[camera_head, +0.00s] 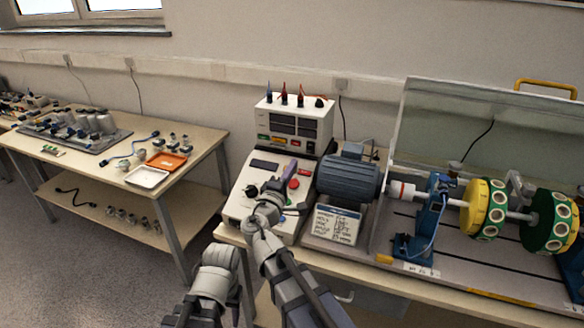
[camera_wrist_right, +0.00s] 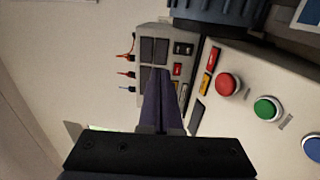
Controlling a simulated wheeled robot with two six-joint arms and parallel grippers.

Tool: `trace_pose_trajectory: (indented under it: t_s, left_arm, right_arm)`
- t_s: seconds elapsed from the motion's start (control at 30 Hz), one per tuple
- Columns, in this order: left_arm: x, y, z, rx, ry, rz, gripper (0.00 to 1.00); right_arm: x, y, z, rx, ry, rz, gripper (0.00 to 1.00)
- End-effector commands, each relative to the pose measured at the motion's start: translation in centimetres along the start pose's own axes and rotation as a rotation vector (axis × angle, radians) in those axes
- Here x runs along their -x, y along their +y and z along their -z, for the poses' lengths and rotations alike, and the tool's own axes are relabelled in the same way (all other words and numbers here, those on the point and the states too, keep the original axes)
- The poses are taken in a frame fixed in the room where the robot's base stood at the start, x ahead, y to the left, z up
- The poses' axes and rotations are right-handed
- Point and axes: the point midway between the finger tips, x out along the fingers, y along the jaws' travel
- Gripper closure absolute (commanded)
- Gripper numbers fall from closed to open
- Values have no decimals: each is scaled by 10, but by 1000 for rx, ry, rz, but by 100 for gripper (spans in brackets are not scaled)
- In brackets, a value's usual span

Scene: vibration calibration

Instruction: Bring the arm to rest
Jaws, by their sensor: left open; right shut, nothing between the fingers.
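My right gripper (camera_head: 290,170) reaches over the sloped control panel (camera_head: 245,208) in the head view. In the right wrist view its dark purple fingers (camera_wrist_right: 160,100) are together with nothing between them. They appear in front of the meter unit, beside the panel's red button (camera_wrist_right: 228,85) and green button (camera_wrist_right: 267,109). I cannot tell whether the fingertips touch anything. My left gripper (camera_head: 235,292) is low in the head view, in front of the bench and left of the right arm. It is open, though its fingers are mostly hidden by the wrist.
A meter unit (camera_head: 292,125) with cables stands behind the panel. A blue-grey motor (camera_head: 348,181), a printed card (camera_head: 332,224) and a shaft with a yellow disc (camera_head: 484,208) and a green disc (camera_head: 550,222) are to the right. A side table (camera_head: 100,190) holds trays and small parts.

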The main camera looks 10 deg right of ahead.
Motion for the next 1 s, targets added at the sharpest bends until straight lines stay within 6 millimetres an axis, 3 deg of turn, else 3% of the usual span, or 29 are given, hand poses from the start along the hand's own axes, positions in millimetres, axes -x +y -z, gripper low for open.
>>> trace_pose_trajectory:
  t_s: [0.17,0.27,0.37,0.47,0.63,0.8,0.9,1.0]
  left_arm:
    - [8,-1,0,0,0,0,50]
    - [22,-2,-1,0,0,0,50]
    - [38,-4,-2,0,0,0,50]
    - [53,-5,-3,0,0,0,50]
    - [77,-7,-4,0,0,0,50]
    - [94,-9,-6,1,0,0,50]
    - [100,-10,-6,1,0,0,50]
    - [103,-10,-6,1,0,0,50]
  right_arm:
    - [3,-4,-10,-44,-38,56,100]
    - [13,-17,-28,-128,-117,178,100]
    - [34,-42,-48,-226,-225,363,100]
    - [67,-69,-61,-308,-331,574,100]
    - [144,-104,-68,-392,-480,954,100]
    - [222,-113,-61,-412,-566,1288,100]
    - [254,-111,-57,-408,-590,1425,100]
    - [274,-108,-54,-403,-601,1511,100]
